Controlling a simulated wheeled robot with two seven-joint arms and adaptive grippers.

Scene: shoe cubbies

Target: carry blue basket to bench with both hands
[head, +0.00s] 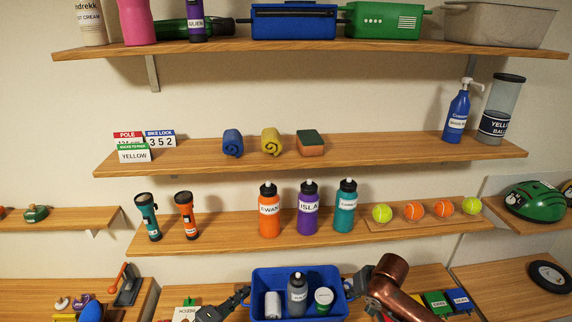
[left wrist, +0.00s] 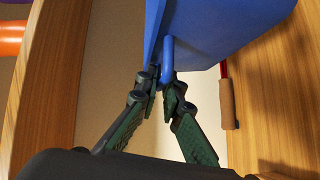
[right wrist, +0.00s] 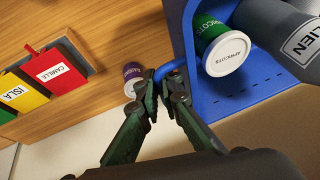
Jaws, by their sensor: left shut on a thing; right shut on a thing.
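The blue basket (head: 258,305) is at the bottom centre of the head view. The basket looks level. I cannot pick out a bench.
A wooden shelf (head: 215,245) with bottles, flashlights and balls is just above and behind the basket. Red, yellow and green labelled items (right wrist: 66,70) lie on the lower wood surface beside my right gripper, with a small purple-labelled container (right wrist: 134,75). Wooden panels flank my left gripper.

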